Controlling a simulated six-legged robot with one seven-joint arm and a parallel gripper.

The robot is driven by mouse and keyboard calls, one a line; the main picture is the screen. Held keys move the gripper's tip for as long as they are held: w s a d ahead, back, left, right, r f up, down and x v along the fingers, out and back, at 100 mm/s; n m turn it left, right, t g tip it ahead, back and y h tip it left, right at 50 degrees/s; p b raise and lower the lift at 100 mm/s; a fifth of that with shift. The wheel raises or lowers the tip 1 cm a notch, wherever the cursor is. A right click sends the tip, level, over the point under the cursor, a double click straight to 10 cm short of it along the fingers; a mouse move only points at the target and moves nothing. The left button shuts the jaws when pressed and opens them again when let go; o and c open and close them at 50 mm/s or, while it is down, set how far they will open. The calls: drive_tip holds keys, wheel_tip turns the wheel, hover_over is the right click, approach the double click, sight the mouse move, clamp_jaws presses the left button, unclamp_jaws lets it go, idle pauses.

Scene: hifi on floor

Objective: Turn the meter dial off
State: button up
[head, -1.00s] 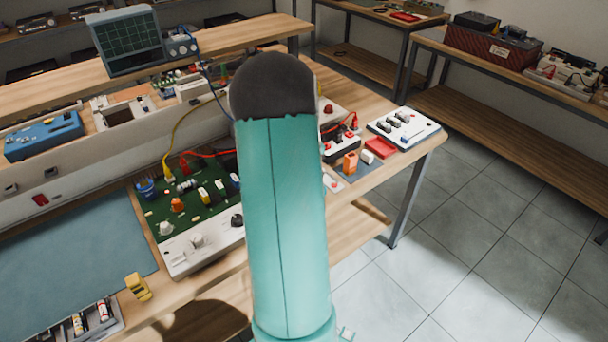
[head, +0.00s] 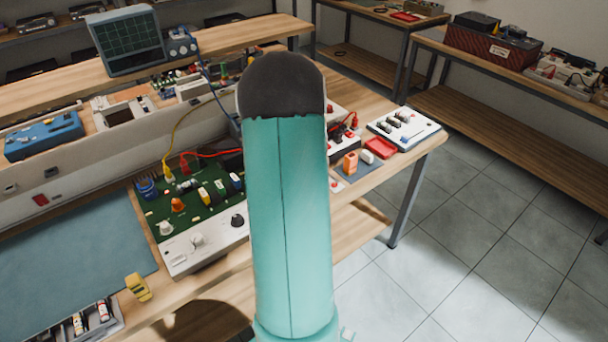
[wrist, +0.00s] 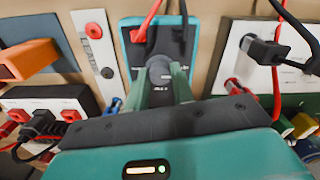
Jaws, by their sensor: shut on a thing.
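The meter (wrist: 128,48) has a teal body with a dark face and shows at the top middle of the wrist view. Its round grey dial (wrist: 159,66) lies between the tips of my gripper (wrist: 161,76). The two green fingers are shut on the dial, one on each side. A red lead and a black lead enter the meter at its far end. The dial's pointer and markings are too small to read. In the head view, my arm covers the dial and the gripper.
A white panel with black and red plugs (wrist: 228,60) stands right of the meter in the wrist view. A white strip with a red button (wrist: 93,30) lies to the left. In the head view, a green circuit board (head: 191,214) sits on the bench left of my arm.

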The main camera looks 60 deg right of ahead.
drive_tip(key=o, duration=1)
drive_tip(key=shift+r, duration=0.1)
wheel_tip(320, 180, up, 14)
